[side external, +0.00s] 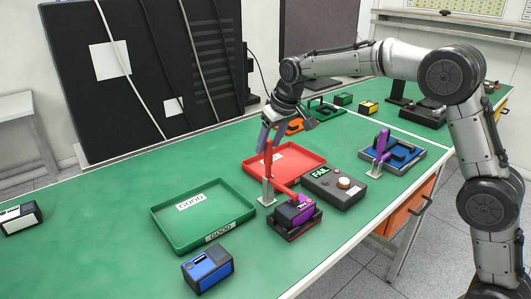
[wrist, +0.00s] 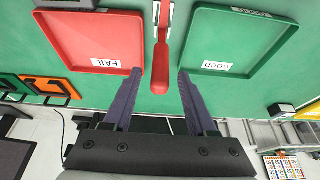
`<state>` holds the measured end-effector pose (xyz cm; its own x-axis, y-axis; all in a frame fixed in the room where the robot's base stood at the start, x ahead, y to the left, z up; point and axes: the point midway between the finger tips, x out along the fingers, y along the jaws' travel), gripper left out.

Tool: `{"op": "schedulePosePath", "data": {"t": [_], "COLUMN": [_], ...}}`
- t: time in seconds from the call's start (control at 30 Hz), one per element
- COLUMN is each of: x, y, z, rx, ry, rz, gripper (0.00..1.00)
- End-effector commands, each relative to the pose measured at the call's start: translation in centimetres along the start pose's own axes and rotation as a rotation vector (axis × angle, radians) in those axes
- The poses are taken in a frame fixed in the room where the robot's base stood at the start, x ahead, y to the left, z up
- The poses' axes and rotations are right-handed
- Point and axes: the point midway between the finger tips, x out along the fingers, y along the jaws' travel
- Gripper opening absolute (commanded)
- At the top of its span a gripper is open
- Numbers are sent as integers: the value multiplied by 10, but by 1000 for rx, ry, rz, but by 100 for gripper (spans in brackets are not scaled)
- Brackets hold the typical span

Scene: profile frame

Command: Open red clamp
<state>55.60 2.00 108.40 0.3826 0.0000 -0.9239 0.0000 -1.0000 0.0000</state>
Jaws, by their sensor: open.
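The red clamp (side external: 268,182) stands on a light metal base on the green table, between the green and red trays. Its red handle (side external: 268,160) points up, and its red arm reaches down to the purple and black block (side external: 299,207). My gripper (wrist: 160,75) is open, with one finger on each side of the handle and visible gaps. In the side external view my gripper (side external: 268,142) points down at the handle's top. The block is out of the wrist view.
A green GOOD tray (side external: 180,237) and a red FAIL tray (side external: 312,161) lie either side of the clamp. A grey button box (side external: 333,187) sits to the right. A purple clamp (side external: 380,146) stands farther right. A blue block (side external: 207,267) is near the front edge.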

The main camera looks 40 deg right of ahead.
Motion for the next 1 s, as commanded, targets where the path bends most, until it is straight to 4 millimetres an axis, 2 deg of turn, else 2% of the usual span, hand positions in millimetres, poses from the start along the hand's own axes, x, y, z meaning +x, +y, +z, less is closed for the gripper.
{"op": "schedulePosePath", "data": {"t": [0.1,0.3,0.67,1.0], "x": [20,39,44,43], "y": [0,0,0,0], "z": [1,0,0,0], "rx": [0,0,0,0], "ry": [-4,-1,0,0], "rz": [1,0,0,0], "gripper": [57,57,57,0]}}
